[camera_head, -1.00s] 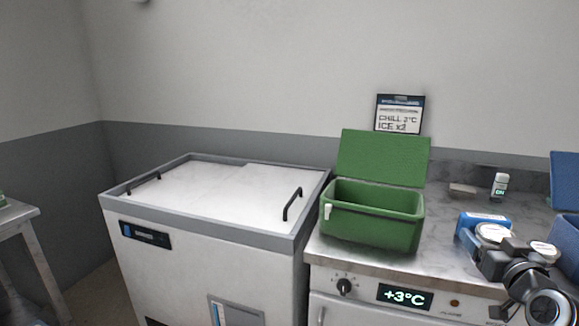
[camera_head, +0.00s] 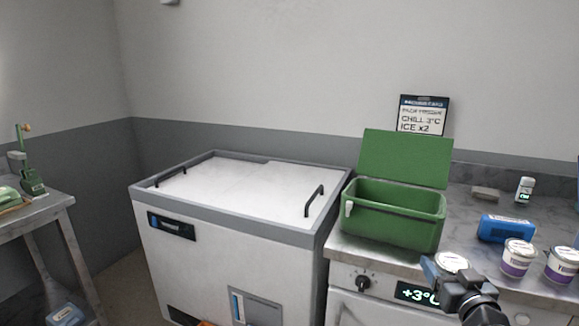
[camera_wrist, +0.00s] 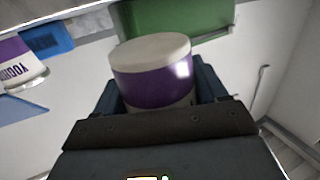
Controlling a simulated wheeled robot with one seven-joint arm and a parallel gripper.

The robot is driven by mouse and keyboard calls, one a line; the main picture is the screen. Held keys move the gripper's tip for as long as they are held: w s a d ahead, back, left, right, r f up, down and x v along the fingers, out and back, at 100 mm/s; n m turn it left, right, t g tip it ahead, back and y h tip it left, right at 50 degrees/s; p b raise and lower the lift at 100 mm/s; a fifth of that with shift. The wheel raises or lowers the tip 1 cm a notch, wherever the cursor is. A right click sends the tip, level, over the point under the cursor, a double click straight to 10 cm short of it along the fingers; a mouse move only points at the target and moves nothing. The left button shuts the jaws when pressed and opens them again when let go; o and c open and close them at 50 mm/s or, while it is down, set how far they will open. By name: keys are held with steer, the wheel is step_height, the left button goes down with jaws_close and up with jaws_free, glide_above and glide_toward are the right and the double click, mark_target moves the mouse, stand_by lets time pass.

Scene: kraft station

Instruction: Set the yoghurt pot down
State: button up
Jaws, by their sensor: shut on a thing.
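A white yoghurt pot with a purple band (camera_wrist: 152,80) is between the two fingers of my gripper (camera_wrist: 158,92) in the wrist view. My gripper is shut on it. In the head view the pot's pale lid (camera_head: 452,261) shows at my gripper (camera_head: 455,272), near the counter's front edge and just right of the open green cool box (camera_head: 393,232). The pot looks upright; its underside is hidden. Two similar yoghurt pots, one nearer (camera_head: 517,259) and one farther right (camera_head: 562,265), stand on the counter.
A blue pack (camera_head: 506,228) lies behind the pots, with a small white bottle (camera_head: 525,190) farther back. A chest freezer (camera_head: 235,190) with a closed lid stands left of the cool box. Bare counter (camera_head: 462,212) shows right of the cool box.

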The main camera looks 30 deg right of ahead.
steer(key=w+a+f+n+t+y, duration=0.1)
steer(key=w+a+f+n+y, duration=0.15)
steer(key=a+f, duration=0.5)
steer(key=w+a+f+n+t+y, duration=0.1)
steer(key=w+a+f+y, duration=0.2)
steer(key=a, duration=0.8)
steer(key=s+a+f+n+y, duration=0.2)
steer(key=s+a+f+y, duration=0.1)
steer(key=a+f, duration=0.7)
steer(key=s+a, duration=0.1)
steer(key=a, duration=0.2)
steer(key=shift+a, duration=0.15)
